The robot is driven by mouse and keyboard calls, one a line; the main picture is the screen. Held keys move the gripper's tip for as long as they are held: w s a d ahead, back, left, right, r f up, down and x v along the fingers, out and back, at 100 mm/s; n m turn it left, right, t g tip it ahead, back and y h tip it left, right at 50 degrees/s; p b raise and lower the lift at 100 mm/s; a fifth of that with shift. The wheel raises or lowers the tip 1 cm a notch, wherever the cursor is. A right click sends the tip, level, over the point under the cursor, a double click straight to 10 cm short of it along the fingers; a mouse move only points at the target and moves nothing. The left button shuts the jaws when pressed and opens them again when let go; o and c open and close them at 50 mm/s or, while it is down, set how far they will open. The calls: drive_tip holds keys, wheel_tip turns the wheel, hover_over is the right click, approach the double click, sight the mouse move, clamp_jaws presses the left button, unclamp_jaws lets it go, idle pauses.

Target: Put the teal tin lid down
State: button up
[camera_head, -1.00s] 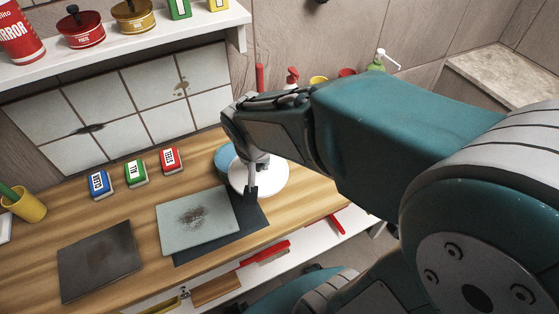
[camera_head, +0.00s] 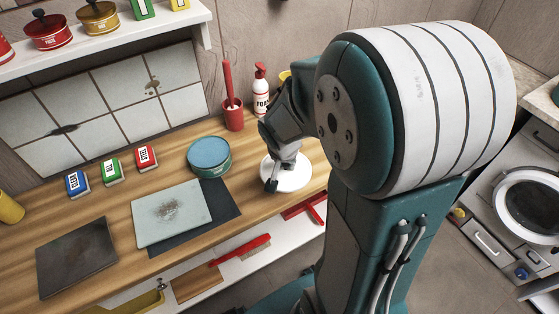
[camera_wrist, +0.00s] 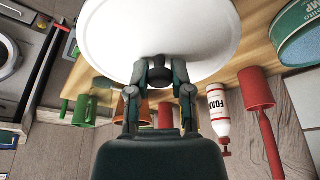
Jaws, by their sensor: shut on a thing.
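My gripper (camera_head: 274,181) is shut on the dark knob of a round white lid (camera_head: 294,179), at the right part of the wooden counter. In the wrist view the white lid (camera_wrist: 195,30) fills the top middle, with the knob between the fingertips of my gripper (camera_wrist: 161,75). I cannot tell whether the lid touches the counter or hangs just above it. The teal tin (camera_head: 209,160) stands upright to its left, apart from it; its top shows as a blue-teal disc. Part of the tin (camera_wrist: 303,40) shows at the wrist view's upper right.
A red cup with a red-handled tool (camera_head: 233,118) and a white-and-red bottle (camera_head: 261,92) stand behind the lid. A pale plate (camera_head: 172,212) lies on a dark mat (camera_head: 226,208) to the left. A red brush (camera_head: 240,248) lies on the lower shelf.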

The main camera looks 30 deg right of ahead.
drive_tip(key=w+f, duration=0.1)
drive_tip(key=w+d+f, duration=0.1)
drive_tip(key=w+f, duration=0.1)
drive_tip(key=w+d+f, duration=0.1)
drive_tip(key=w+f, duration=0.1)
drive_tip(key=shift+f, duration=0.15)
drive_tip(key=shift+w+d+f, duration=0.1)
drive_tip(key=shift+w+f, duration=0.3)
drive_tip(key=shift+f, duration=0.1)
drive_tip(key=x, duration=0.3)
drive_tip(key=shift+s+f, duration=0.2)
drive_tip(key=shift+f, duration=0.05)
drive_tip(key=o, duration=0.4)
drive_tip(key=shift+f, duration=0.1)
drive_tip(key=o, duration=0.4)
